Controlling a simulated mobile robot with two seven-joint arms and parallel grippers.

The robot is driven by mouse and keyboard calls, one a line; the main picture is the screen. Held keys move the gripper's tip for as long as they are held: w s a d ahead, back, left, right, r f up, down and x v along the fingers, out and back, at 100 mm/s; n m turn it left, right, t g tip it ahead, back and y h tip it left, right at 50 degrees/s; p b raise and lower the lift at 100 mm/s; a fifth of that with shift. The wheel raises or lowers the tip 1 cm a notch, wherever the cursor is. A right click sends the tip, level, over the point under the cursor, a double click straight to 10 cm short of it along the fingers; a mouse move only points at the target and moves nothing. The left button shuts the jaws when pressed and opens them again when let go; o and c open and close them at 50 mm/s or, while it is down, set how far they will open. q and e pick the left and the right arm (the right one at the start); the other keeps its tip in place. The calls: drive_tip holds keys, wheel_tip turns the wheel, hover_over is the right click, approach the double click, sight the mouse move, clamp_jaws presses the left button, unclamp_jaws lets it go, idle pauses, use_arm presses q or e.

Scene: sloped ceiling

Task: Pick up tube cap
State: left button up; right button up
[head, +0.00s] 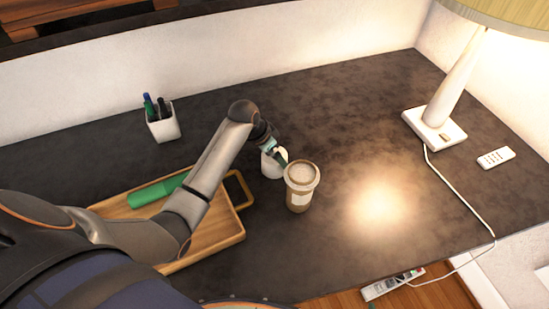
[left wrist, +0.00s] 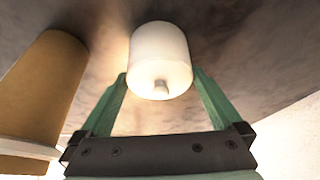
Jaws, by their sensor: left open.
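A white cylinder with a small nub on its end, which looks like the tube cap (left wrist: 160,50), is upper middle in the left wrist view. In the head view this white piece (head: 269,168) stands on the dark desk, partly hidden by my gripper. My left gripper (head: 279,155) is at it; in the left wrist view its two green fingers (left wrist: 160,75) are apart, one on each side of the cap's near end. I cannot tell whether they touch it. A green tube-like object (head: 150,193) lies on the wooden tray (head: 222,232), partly behind my arm. My right gripper is not in view.
A lidded paper cup (head: 299,195) stands close to the right of the cap; it also shows at the left wrist view's left (left wrist: 45,85). A pen holder (head: 163,125), lamp (head: 435,125) and remote (head: 496,157) stand farther off. The desk's middle right is clear.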

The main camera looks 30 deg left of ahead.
use_arm(q)
drive_tip(key=shift+f, duration=0.15)
drive_tip(key=c, duration=1)
drive_tip(key=shift+o, duration=0.2)
wheel_tip(320, 180, up, 10)
idle(0.4)
